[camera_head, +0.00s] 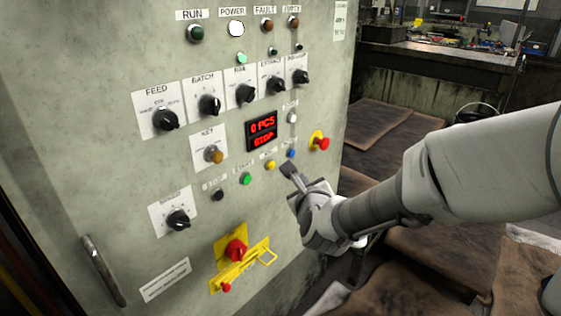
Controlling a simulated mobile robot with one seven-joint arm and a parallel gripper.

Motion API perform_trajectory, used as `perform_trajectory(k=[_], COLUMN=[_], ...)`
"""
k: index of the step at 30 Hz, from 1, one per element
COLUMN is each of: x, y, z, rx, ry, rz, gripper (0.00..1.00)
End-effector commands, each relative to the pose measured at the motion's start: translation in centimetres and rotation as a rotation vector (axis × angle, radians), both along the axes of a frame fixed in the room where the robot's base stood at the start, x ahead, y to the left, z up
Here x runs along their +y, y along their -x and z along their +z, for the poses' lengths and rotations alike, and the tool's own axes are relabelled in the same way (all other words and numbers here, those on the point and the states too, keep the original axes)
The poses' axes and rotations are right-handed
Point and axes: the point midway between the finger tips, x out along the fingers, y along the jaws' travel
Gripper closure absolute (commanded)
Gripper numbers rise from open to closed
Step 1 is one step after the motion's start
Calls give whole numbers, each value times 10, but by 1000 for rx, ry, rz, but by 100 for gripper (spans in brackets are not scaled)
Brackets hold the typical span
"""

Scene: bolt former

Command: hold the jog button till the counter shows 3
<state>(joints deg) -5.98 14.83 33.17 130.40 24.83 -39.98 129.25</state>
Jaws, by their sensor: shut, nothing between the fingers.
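The counter display (262,131) on the grey panel reads "0 PCS" over "STOP" in red. Below it is a slanting row of push buttons: a black button (218,195), a green button (245,179), a yellow button (270,165) and a blue button (291,153). Their small labels are too blurred to read surely, so I cannot tell for certain which is jog. My gripper (287,168) is shut and empty, its tip just right of the yellow button and below the blue one. Whether it touches the panel is unclear. Both buttons are visible.
A red mushroom button on yellow (322,143) sits near the panel's right edge, close above my gripper. A red rotary handle on a yellow plate (237,250) is below. Selector knobs (210,104) fill the upper panel. Brown-covered pallets (375,130) lie right of the cabinet.

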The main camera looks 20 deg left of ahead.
Motion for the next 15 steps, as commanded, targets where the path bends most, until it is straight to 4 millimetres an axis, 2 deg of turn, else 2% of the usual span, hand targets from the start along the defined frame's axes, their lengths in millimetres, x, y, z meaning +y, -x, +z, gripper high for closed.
perform_trajectory(k=[6,15], x=[31,53], y=[-11,-21], z=[2,-1], rx=[3,0], ry=[0,1], rz=[4,1], gripper=[100,100])
